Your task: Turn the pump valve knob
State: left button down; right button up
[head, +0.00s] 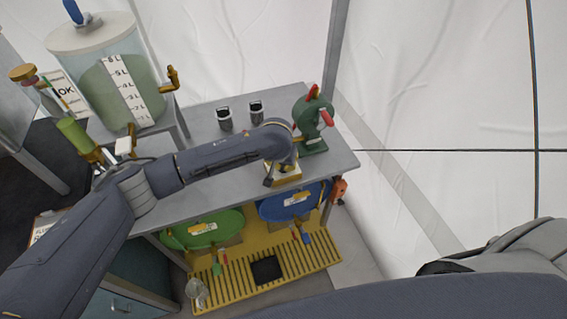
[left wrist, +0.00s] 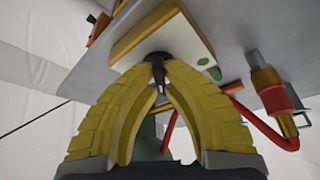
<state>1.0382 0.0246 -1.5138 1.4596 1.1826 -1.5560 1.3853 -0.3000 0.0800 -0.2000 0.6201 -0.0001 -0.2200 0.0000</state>
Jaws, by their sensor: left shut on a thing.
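The black valve knob (left wrist: 158,57) sits on the white face of a yellow-edged box (left wrist: 188,42) in the left wrist view. My left gripper (left wrist: 158,72) has its yellow fingertips closed together on the knob. In the head view the yellow and white box (head: 286,177) is at the table's front edge, and my left arm reaches over the table to it. The fingers and knob are mostly hidden there by my wrist. A green device with red parts (head: 313,122), perhaps the pump, stands just behind the box. My right gripper is out of view.
A clear tank (head: 104,70) of green liquid with a level scale stands at the back left. Two dark-topped cups (head: 224,118) stand on the grey table (head: 200,128). Green (head: 203,230) and blue (head: 293,203) lidded containers sit below. A red tube (left wrist: 262,130) runs near the fingers.

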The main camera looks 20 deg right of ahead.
pick_arm(q)
jog(key=shift+f+n+y, duration=0.1)
jog(key=shift+n+y, duration=0.8)
jog(key=shift+n, duration=1.4)
jog(key=c, duration=1.5)
grip_release()
jog(key=v, duration=1.2)
jog(key=shift+s, duration=0.25)
jog(key=shift+f, duration=0.1)
